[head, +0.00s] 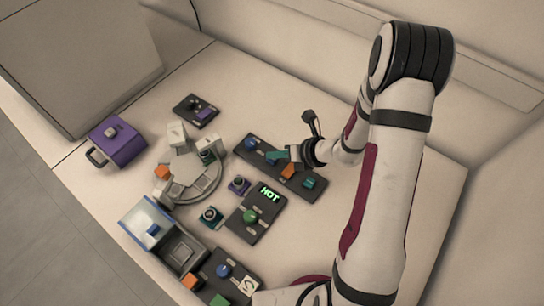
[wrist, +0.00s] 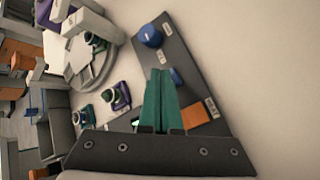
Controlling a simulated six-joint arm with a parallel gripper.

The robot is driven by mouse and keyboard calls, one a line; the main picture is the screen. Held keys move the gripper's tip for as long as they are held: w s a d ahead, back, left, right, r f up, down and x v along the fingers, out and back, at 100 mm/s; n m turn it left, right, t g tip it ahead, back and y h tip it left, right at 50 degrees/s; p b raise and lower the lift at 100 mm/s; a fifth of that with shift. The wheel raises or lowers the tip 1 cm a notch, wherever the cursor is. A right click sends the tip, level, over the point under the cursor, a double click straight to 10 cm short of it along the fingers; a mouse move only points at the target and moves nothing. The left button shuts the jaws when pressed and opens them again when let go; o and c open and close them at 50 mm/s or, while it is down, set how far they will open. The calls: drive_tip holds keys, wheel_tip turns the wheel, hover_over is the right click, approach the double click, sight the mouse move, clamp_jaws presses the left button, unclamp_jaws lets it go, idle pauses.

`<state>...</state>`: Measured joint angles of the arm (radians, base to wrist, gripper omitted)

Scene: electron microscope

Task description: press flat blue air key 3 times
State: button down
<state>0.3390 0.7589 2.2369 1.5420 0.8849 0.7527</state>
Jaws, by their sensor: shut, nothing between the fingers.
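A dark panel (head: 262,166) carries a row of controls, and it also shows in the wrist view (wrist: 180,48). A small flat blue key (wrist: 177,76) sits on it between a round blue knob (wrist: 150,36) and an orange key (wrist: 195,115). My gripper (wrist: 161,72) has its teal fingers shut and empty, with the tips just left of the flat blue key in the wrist view. In the head view my gripper (head: 272,156) is over the panel and hides most of that key. I cannot tell whether the tips touch anything.
A second panel (head: 262,229) has a green knob and a lit HOT display. A round grey stage (head: 187,190), a purple box (head: 118,145) and an open grey container (head: 175,251) stand to the left.

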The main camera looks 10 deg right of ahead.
sight(276, 161)
drive_tip(key=shift+r, duration=3.05)
wheel_tip(276, 161, down, 6)
drive_tip(key=shift+f, duration=0.1)
idle(0.6)
idle(1.8)
